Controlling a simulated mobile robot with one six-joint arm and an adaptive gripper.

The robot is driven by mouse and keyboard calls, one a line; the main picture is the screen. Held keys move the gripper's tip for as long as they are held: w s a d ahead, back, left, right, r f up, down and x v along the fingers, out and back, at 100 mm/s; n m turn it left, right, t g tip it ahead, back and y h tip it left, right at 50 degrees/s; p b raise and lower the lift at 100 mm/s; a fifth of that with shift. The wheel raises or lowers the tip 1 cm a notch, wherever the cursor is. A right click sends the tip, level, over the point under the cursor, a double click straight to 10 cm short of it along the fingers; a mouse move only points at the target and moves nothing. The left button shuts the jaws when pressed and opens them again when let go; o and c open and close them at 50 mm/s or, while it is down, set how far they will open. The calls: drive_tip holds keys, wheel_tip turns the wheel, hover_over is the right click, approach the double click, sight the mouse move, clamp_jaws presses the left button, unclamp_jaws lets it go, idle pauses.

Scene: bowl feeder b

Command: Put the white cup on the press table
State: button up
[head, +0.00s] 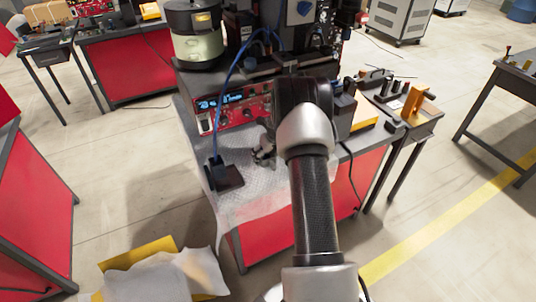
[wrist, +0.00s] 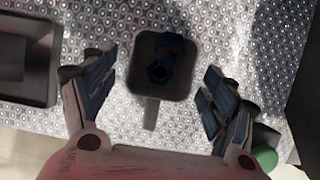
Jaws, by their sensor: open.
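I cannot make out a white cup in either view. My gripper (head: 263,155) is low over the covered top of the red table, partly hidden behind my own arm in the head view. In the wrist view my gripper (wrist: 162,62) is open, with blue pads on both fingers. Between and beyond the fingers is a small dark square dish (wrist: 146,90) with a short tab toward me and a dark blue piece (wrist: 160,66) in it. Nothing is held. I cannot tell which surface is the press table.
A red control box (head: 238,112) and a bowl feeder (head: 194,35) stand behind my gripper. A blue cable runs to a dark block (head: 228,180) at the table's left edge. The wrist view shows a dark tray (wrist: 54,60) at left and a green item (wrist: 265,158) by the right finger.

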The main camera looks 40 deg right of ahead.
drive_tip(key=p+v, duration=0.3)
drive_tip(key=v, duration=0.9)
drive_tip(key=shift+s+p, duration=0.15)
drive_tip(key=shift+p, duration=0.15)
